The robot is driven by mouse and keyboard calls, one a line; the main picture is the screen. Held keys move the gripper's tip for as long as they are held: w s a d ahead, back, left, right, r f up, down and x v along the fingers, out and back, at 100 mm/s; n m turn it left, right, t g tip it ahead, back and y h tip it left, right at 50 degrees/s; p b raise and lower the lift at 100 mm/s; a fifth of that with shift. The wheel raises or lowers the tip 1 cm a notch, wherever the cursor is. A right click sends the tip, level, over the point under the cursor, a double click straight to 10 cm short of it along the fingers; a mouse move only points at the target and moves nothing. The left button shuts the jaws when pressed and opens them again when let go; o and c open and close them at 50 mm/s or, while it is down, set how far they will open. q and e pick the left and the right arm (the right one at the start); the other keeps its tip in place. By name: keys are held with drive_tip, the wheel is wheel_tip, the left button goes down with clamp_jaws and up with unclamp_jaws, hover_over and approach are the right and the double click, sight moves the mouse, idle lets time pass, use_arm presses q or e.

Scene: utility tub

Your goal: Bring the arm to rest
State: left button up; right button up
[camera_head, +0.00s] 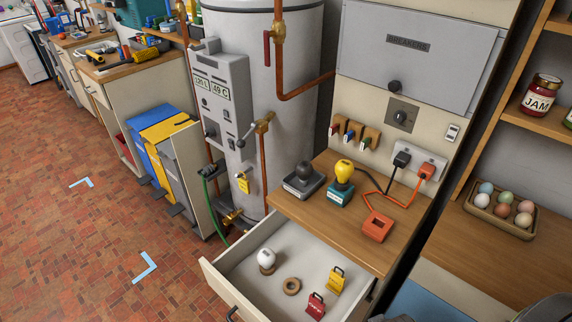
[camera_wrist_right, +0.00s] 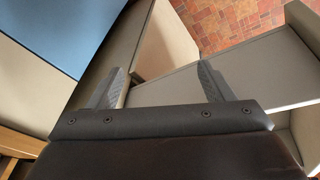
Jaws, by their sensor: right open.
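My right gripper (camera_wrist_right: 162,84) shows in the right wrist view with its two grey fingers spread wide apart. Nothing is between the fingers. Beyond them lie pale cabinet panels and a strip of brick floor (camera_wrist_right: 235,22). In the head view I cannot make out the right gripper; a dark rounded shape at the bottom right corner may be part of my arm. My left gripper is not in either view.
A drawer (camera_head: 238,272) stands open, holding a white knob-like item, a ring and red and yellow tags. A blue surface (camera_wrist_right: 65,30) lies left of the right gripper. Shelves stand right; floor is clear left.

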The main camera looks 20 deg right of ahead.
drive_tip(key=s+f+g+b, duration=0.1)
drive_tip(key=s+f+b, duration=0.15)
drive_tip(key=f, duration=0.85)
drive_tip(key=s+f+b, duration=0.1)
drive_tip(key=s+f, duration=0.2)
drive_tip(key=f, duration=0.9)
drive_tip(key=s+a+f+g+b, duration=0.1)
drive_tip(key=s+f+b, duration=0.2)
drive_tip(key=s+f, duration=0.8)
wheel_tip(320, 180, down, 2)
drive_tip(key=shift+s+f+y, duration=0.1)
drive_tip(key=shift+s+y, duration=0.2)
drive_tip(key=shift+s, duration=0.1)
drive_tip(key=shift+c, duration=0.3)
